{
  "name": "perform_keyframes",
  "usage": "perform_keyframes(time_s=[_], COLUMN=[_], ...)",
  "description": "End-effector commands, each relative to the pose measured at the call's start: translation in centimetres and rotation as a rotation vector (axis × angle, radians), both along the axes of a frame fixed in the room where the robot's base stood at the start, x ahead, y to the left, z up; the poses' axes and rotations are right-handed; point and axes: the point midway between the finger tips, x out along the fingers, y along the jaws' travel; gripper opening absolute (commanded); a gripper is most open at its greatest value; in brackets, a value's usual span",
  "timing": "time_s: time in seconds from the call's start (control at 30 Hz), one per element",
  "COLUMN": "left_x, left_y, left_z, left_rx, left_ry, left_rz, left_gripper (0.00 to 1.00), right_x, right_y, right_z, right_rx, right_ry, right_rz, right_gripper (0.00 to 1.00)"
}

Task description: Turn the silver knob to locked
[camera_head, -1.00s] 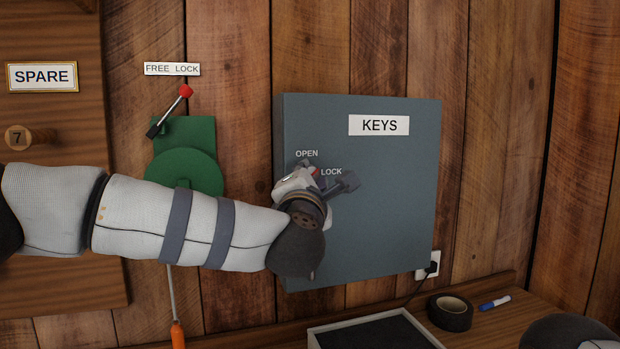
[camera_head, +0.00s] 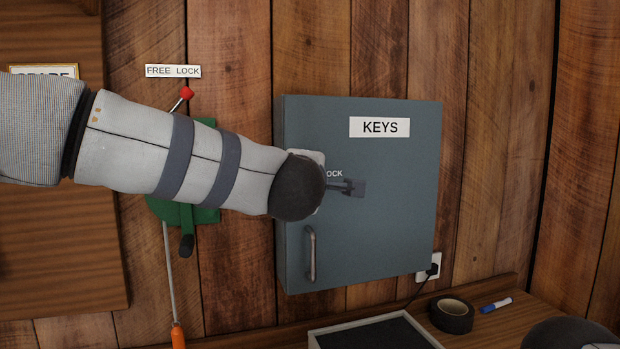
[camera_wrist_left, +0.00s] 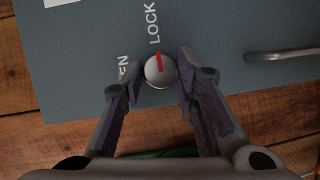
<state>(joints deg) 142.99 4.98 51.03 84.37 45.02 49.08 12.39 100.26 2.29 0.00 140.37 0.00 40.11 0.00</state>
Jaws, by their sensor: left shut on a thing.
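The silver knob (camera_wrist_left: 160,72) is round, with a red mark, on the front of the grey key cabinet (camera_head: 385,230). In the left wrist view the red mark points toward the LOCK label (camera_wrist_left: 153,22). The OPEN label (camera_wrist_left: 124,68) is partly covered, with only its end showing. My left gripper (camera_wrist_left: 162,70) is shut on the knob, one finger on each side. In the head view my left wrist hides the knob and the OPEN label; one dark finger part sticks out to the right.
A bar handle (camera_head: 311,254) stands out from the cabinet below my wrist. A green lever device (camera_head: 207,215) is partly behind my left forearm. A tray (camera_head: 375,333), black tape roll (camera_head: 451,314) and blue marker (camera_head: 495,304) lie on the bench below.

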Motion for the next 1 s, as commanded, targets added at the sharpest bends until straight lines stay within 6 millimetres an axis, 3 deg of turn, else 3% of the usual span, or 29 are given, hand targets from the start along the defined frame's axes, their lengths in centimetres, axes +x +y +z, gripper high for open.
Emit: perform_keyframes(time_s=[0.57,0.6,0.67,1.0], left_x=[0.03,0.03,0.02,-0.4], left_y=[0.05,0.05,0.05,0.03], left_z=[0.09,0.09,0.08,0.16], left_rx=[0.026,0.026,0.026,0.025], left_ry=[0.006,0.006,0.006,0.007], left_rz=[0.002,0.002,0.002,0.0], left_gripper=[0.0,0.35,0.48,0.48], right_x=[0.01,0.01,0.01,0.01], right_y=[0.0,0.0,0.0,0.0], right_z=[0.01,0.01,0.01,0.01], right_rx=[0.0,0.0,0.0,0.0], right_ry=[0.0,0.0,0.0,0.0], right_rz=[0.0,0.0,0.0,0.0], right_gripper=[0.39,0.39,0.39,0.39])
